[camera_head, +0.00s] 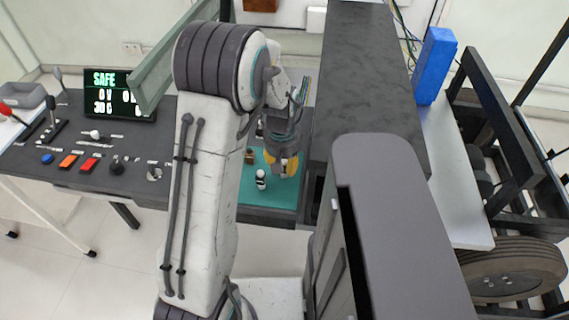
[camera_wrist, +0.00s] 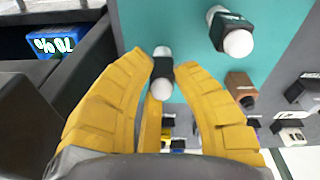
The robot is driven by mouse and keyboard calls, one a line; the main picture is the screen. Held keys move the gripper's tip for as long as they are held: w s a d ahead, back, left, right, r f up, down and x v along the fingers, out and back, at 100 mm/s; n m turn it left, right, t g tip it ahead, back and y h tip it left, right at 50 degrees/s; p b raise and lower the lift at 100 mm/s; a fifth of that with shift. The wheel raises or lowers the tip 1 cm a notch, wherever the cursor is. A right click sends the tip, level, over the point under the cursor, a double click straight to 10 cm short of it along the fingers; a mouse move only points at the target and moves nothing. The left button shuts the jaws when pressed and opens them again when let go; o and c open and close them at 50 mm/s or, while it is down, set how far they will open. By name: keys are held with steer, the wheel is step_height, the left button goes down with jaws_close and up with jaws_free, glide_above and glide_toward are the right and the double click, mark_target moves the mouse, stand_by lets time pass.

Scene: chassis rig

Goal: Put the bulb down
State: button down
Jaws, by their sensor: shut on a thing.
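My gripper (camera_head: 282,166) has yellow fingers and is over the teal mat (camera_head: 273,188) on the bench. In the wrist view my gripper (camera_wrist: 163,75) is shut on a small bulb (camera_wrist: 162,88) with a white round end and a dark collar. The held bulb sits between the fingertips, with the mat behind it. I cannot tell whether it touches the mat. A second, similar bulb (camera_wrist: 238,43) lies on the mat to the right of the fingers. It also shows in the head view (camera_head: 261,179), left of the gripper.
A brown block (camera_wrist: 241,84) and several small parts are on the right in the wrist view. A dark bin (camera_wrist: 92,60) with a blue, green-lettered item (camera_wrist: 50,42) is at left. A control panel (camera_head: 75,155) and a lit display (camera_head: 118,95) stand left.

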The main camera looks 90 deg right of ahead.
steer(key=shift+f, duration=0.25)
steer(key=c, duration=1.1)
jaws_free()
steer(key=shift+o, duration=0.2)
steer(key=shift+r, duration=0.5)
step_height(320, 180, up, 11)
steer(key=a+b, duration=0.1)
steer(key=b, duration=0.1)
steer(key=shift+w+a, duration=0.3)
